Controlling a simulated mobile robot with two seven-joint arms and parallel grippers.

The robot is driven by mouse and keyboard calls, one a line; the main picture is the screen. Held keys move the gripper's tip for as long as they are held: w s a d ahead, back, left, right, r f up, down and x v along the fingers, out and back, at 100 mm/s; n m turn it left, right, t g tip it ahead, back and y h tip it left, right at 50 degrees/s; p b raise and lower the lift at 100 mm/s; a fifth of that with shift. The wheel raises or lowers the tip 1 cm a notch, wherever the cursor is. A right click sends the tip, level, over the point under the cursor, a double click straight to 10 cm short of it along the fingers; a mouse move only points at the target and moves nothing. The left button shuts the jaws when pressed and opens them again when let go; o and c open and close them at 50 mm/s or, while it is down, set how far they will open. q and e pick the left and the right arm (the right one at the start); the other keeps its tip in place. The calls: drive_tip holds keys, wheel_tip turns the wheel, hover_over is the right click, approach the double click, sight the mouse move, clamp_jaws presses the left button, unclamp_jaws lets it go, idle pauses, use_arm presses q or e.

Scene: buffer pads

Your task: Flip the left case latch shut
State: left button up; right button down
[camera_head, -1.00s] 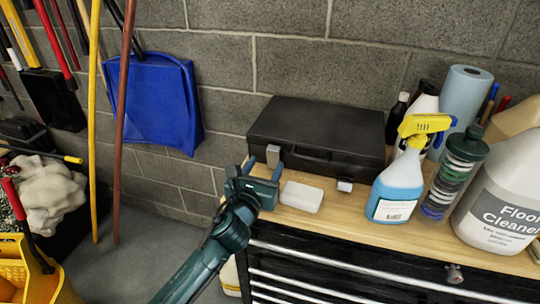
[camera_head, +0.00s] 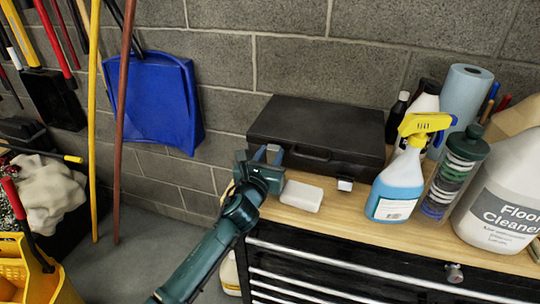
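The black case (camera_head: 318,127) lies with its lid down on the wooden bench top. Its left latch (camera_head: 270,153) is a small grey tab on the front face, partly hidden by my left gripper (camera_head: 260,158). That gripper is at the case's front left corner, with its two fingers apart and the latch tab showing between or just behind them. I cannot tell whether they touch it. My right gripper is not in view.
A white block (camera_head: 301,196) lies on the bench (camera_head: 370,222) just right of my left gripper. A blue spray bottle (camera_head: 397,185), a jar of discs (camera_head: 452,175) and a floor cleaner jug (camera_head: 500,205) stand to the right. A block wall is behind.

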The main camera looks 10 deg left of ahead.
use_arm(q)
drive_tip(key=c, duration=0.4)
drive_tip(key=shift+w+d+r+g+p, duration=0.1)
drive_tip(key=shift+w+r+g+p, duration=0.2)
drive_tip(key=shift+r+p, duration=0.15)
drive_tip(key=shift+w+f+g, duration=0.1)
drive_tip(key=shift+f+g, duration=0.05)
drive_tip(key=shift+g, duration=0.25)
drive_tip(key=o, duration=1)
drive_tip(key=shift+f, duration=0.1)
drive_tip(key=shift+c, duration=0.2)
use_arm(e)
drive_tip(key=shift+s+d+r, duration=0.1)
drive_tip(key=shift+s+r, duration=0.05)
use_arm(q)
drive_tip(key=shift+s, duration=0.5)
drive_tip(key=v, duration=1.2)
